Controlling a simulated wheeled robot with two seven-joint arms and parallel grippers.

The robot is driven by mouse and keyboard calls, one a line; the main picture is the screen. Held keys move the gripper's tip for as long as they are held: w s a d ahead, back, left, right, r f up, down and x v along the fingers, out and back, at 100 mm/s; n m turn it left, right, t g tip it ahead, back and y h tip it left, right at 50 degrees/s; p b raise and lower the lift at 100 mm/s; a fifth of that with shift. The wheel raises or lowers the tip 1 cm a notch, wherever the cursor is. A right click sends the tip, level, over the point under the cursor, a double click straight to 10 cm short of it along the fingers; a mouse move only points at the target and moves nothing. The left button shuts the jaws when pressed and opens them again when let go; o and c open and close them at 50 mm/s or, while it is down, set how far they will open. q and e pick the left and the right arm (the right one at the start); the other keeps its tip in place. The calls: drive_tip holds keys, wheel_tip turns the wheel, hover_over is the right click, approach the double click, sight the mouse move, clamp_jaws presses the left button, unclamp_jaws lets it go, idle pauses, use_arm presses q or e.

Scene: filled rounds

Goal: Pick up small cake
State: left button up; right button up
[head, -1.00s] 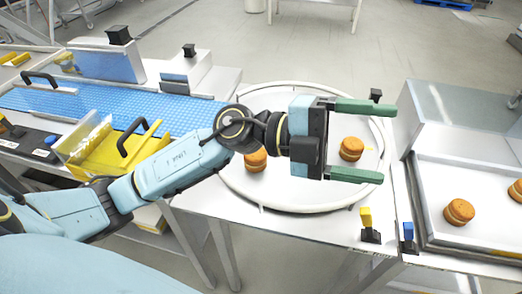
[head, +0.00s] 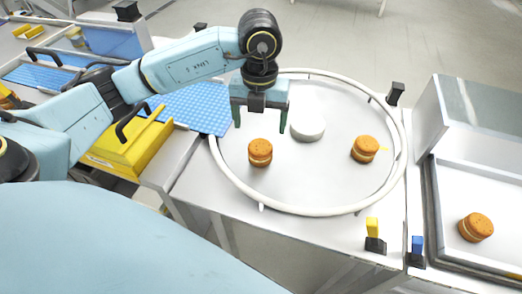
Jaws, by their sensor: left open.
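My left gripper (head: 260,128) points down with its two green fingers apart, open and empty. It is above the round white table (head: 320,185). A small cake (head: 260,152), brown with a pale filling layer, sits on the round table just below and in front of the fingers. A second small cake (head: 365,149) sits on the right part of the round table. A third small cake (head: 476,227) lies in the tray (head: 500,175) at the right. My right gripper is not in view.
A white round object (head: 307,127) stands on the round table behind the gripper. A raised rim (head: 330,211) rings the table. A blue conveyor (head: 195,108) and a yellow box (head: 130,150) are at left. Yellow and blue switches (head: 372,228) stand at the front right.

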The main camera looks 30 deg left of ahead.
sight(260, 145)
use_arm(q)
drive_tip(key=f, duration=0.9)
drive_tip(key=shift+s+d+f, duration=0.15)
drive_tip(key=shift+d+f, duration=0.05)
drive_tip(key=c, duration=0.8)
